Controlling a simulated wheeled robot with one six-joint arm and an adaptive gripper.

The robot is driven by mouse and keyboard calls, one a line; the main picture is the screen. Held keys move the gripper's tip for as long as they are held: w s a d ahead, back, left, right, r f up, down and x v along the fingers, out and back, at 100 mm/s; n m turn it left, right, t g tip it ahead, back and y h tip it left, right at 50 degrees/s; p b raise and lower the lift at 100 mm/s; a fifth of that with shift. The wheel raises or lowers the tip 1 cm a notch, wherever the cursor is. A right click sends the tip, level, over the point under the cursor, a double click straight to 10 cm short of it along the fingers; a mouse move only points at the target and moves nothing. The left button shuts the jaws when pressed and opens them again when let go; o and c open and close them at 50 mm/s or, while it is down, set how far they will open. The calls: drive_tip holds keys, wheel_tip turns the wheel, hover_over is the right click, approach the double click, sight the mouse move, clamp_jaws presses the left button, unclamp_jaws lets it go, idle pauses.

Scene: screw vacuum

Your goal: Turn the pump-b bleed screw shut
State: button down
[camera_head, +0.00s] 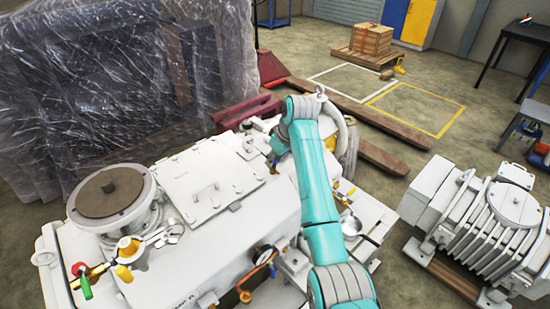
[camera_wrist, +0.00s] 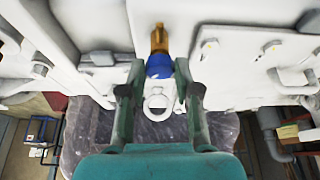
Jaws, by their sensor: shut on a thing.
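In the wrist view, a blue knob with a brass stem (camera_wrist: 159,66), which looks like the bleed screw, projects from the white pump housing. My gripper (camera_wrist: 160,70) has its two fingers on either side of the knob and is shut on it. A pale ring-shaped part (camera_wrist: 157,105) shows between the fingers, below the knob. In the head view, my teal arm reaches over the white pump (camera_head: 225,235), and its wrist hides most of the gripper and the knob. I cannot tell how far the screw is turned.
The pump top carries a lid with a handle (camera_head: 206,194), a round brown-topped flange (camera_head: 110,190), and valves with red and green grips (camera_head: 83,282). A ribbed grey machine (camera_head: 490,225) stands to the right. Plastic-wrapped equipment (camera_head: 120,90) stands behind.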

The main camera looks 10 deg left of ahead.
drive_tip(key=m, duration=0.2)
drive_tip(key=m+t+h, duration=0.1)
drive_tip(key=m, duration=0.1)
drive_tip(key=shift+s+a+m, duration=0.15)
drive_tip(key=shift+m, duration=0.15)
drive_tip(key=shift+a+m+t+h, duration=0.15)
drive_tip(key=shift+m+h, duration=0.4)
drive_tip(key=shift+m, duration=0.7)
drive_tip(key=shift+m+t+h, duration=0.25)
drive_tip(key=shift+m+h, duration=0.3)
drive_tip(key=shift+m, duration=0.7)
drive_tip(key=c, duration=0.8)
unclamp_jaws()
drive_tip(key=v, duration=1.2)
drive_tip(key=shift+s, duration=0.1)
